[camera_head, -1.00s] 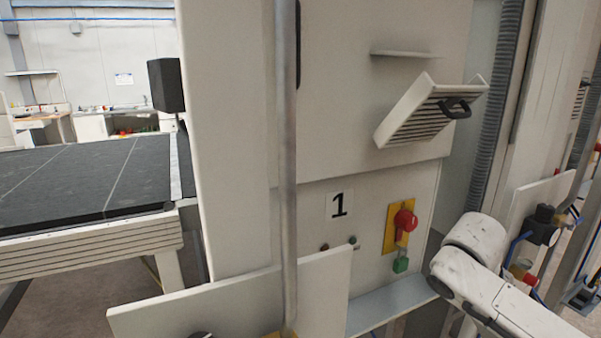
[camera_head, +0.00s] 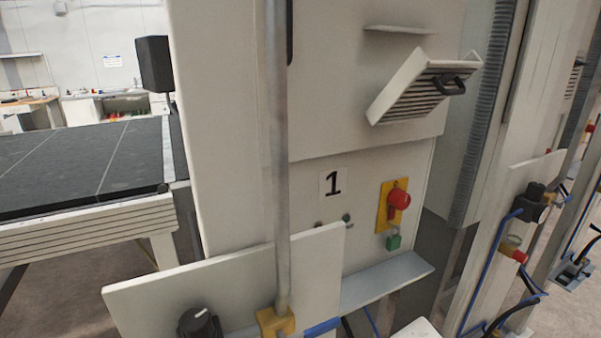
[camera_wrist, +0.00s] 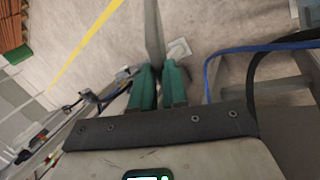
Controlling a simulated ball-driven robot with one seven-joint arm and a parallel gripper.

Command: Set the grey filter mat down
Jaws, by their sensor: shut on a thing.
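In the wrist view, my gripper (camera_wrist: 158,84) has its two green fingers close together, shut on a thin grey piece seen edge-on. This piece looks to be the grey filter mat (camera_wrist: 153,35); it sticks out beyond the fingertips over the pale floor. Its face is turned away, so its full size cannot be told. The head view shows neither the gripper nor the mat. There, a white slatted filter cover (camera_head: 411,92) with a black handle hangs tilted open on the cabinet front.
A small ledge (camera_head: 398,29) sits above the cover, and a grey shelf (camera_head: 385,285) runs low on the cabinet. A red switch (camera_head: 399,198) is beside the number 1. A vertical pipe (camera_head: 278,160) stands in front. Hoses (camera_wrist: 265,46) run at the right in the wrist view.

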